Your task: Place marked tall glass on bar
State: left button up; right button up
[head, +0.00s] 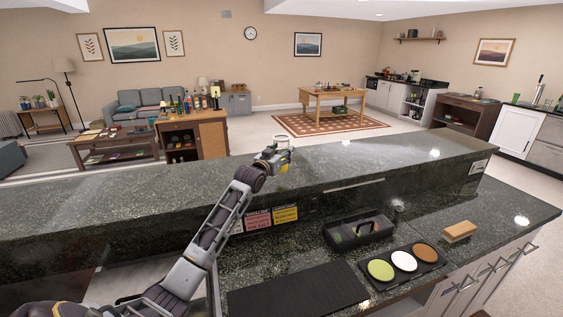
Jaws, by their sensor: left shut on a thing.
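My left arm reaches up from the lower left, and my left gripper (277,155) is over the raised ledge of the dark granite bar (370,158). The gripper is shut on a small, pale, see-through thing with a yellow patch, which looks like the marked tall glass (284,168). Its outline is hard to make out, and the gripper hides part of it. I cannot tell whether its base touches the bar top. My right gripper is not in view.
The ledge is clear on both sides of the gripper. On the lower counter are a black caddy (358,231), a rimmer tray with three round dishes (403,262), a wooden-backed brush (459,231) and a black mat (297,291). Pink and yellow notes (285,214) are on the ledge's face.

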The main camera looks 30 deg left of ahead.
pick_arm(q)
jog(key=shift+f, duration=1.75)
jog(key=shift+f, duration=0.1)
jog(key=o, duration=1.4)
